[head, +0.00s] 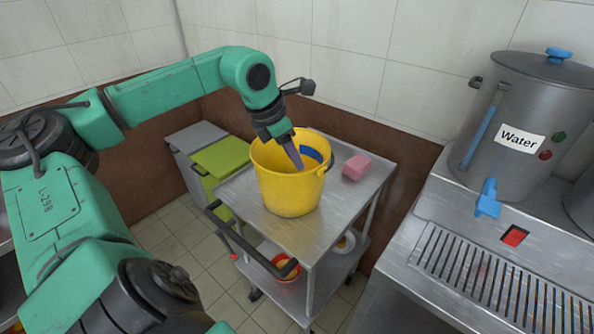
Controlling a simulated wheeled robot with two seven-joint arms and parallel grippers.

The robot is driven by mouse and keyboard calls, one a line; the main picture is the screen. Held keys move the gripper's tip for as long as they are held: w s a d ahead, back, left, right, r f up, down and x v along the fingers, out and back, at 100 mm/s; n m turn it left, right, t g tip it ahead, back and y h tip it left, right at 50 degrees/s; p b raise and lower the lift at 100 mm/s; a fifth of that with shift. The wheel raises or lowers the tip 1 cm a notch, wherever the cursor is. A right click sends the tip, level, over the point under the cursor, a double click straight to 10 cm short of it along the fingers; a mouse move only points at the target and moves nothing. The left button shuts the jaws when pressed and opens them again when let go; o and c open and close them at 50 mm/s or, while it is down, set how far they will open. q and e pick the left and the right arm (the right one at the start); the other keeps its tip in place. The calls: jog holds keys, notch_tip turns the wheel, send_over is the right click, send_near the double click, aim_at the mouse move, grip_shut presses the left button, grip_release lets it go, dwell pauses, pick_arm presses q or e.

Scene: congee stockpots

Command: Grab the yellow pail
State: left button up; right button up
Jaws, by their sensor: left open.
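The yellow pail (287,188) stands upright on the top shelf of a metal cart (318,232). A blue patch (312,154) shows on its inner wall at the right. My left gripper (296,160) points down over the pail's mouth, with its fingertips at or just inside the opening. It is open and holds nothing that I can see. From this angle I cannot tell whether a finger touches the rim. The pail's bottom inside is hidden by its near wall. My right gripper is not in view.
A pink block (357,167) lies right of the pail on the cart. The cart's black handle (248,243) faces me. Green and grey bins (222,158) stand behind left. A counter with a water urn (523,125) and drain grate (500,280) is at right.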

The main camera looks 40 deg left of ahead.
aim_at(307, 187)
pick_arm(q)
jog(key=p+x, duration=0.2)
jog(key=x, duration=0.1)
jog(key=shift+s+d+f, duration=0.1)
jog(key=shift+s+f, duration=0.05)
jog(key=shift+s, duration=0.05)
jog(key=shift+w+p+x, duration=0.2)
jog(key=shift+p+x, duration=0.25)
jog(key=shift+x, duration=0.8)
jog(key=shift+p+x, duration=0.95)
jog(key=shift+p, duration=0.25)
jog(key=x, duration=0.2)
jog(key=shift+w+d+f+p, duration=0.1)
jog(key=shift+w+f+p, duration=0.05)
jog(key=shift+f+p, duration=0.15)
jog(key=shift+w+f, duration=0.1)
jog(key=shift+f, duration=0.15)
grip_shut()
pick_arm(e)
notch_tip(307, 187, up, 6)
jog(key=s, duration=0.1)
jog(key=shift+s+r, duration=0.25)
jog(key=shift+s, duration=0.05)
pick_arm(q)
jog(key=shift+r, duration=0.1)
